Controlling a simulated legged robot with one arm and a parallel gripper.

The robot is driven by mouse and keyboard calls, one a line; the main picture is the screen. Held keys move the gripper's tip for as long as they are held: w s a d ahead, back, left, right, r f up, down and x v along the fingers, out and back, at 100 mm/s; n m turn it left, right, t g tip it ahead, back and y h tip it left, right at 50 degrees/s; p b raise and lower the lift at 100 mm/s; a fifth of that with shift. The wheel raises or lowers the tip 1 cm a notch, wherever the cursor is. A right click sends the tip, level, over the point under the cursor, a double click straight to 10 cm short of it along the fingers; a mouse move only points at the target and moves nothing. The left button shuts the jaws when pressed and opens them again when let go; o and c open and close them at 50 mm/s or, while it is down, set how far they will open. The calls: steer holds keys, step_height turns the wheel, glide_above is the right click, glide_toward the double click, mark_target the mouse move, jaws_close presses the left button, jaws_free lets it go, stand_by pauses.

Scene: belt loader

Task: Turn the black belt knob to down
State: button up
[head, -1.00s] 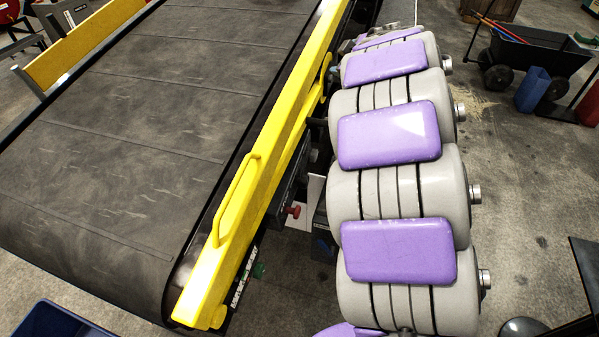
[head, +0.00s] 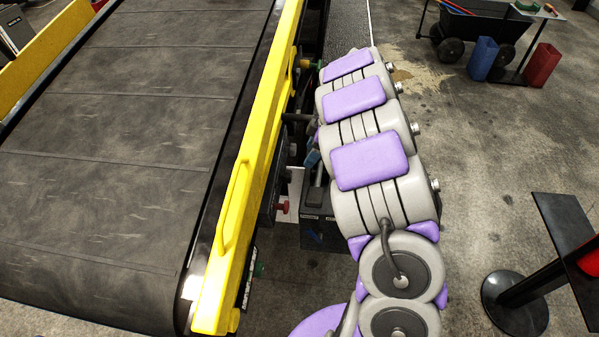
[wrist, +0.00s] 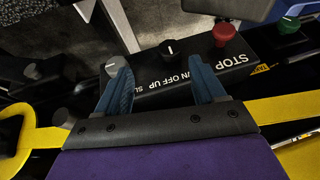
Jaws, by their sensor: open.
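The black knob (wrist: 170,49), with a short white pointer mark, sits on a dark control panel (wrist: 180,85) in the wrist view. Its pointer lies roughly up and down in the picture. My gripper (wrist: 161,70) has two blue fingers spread apart with nothing between them. The knob shows beyond the fingertips, between their two lines; I see no contact. White lettering by the knob includes ON, OFF and UP, partly covered by the fingers. In the head view my arm hides the black knob and most of the gripper.
A red button (wrist: 222,33) marked STOP and a green button (wrist: 288,24) lie right of the knob; a grey knob (wrist: 116,66) is by the left finger. The yellow rail (head: 247,190) edges the belt (head: 110,150). A black stand (head: 515,300) is at right.

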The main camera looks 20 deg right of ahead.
mark_target(291, 173)
steer(key=a+f, duration=0.2)
steer(key=w+a+f, duration=0.1)
steer(key=a+f, duration=0.1)
steer(key=a, duration=0.1)
steer(key=a+f, duration=0.1)
steer(key=a, duration=0.2)
steer(key=shift+w+f+b, duration=0.2)
steer(key=shift+f+b, duration=0.1)
steer(key=shift+f, duration=0.1)
steer(key=f, duration=0.2)
steer(key=w+f, duration=0.1)
steer(key=f, duration=0.1)
steer(key=shift+d, duration=0.4)
steer(key=shift+a, duration=0.35)
steer(key=shift+c, duration=0.6)
steer(key=shift+d+f, duration=0.1)
steer(key=shift+d, duration=0.9)
steer(key=c, duration=0.6)
steer(key=shift+a, duration=0.15)
steer(key=shift+c, duration=1.4)
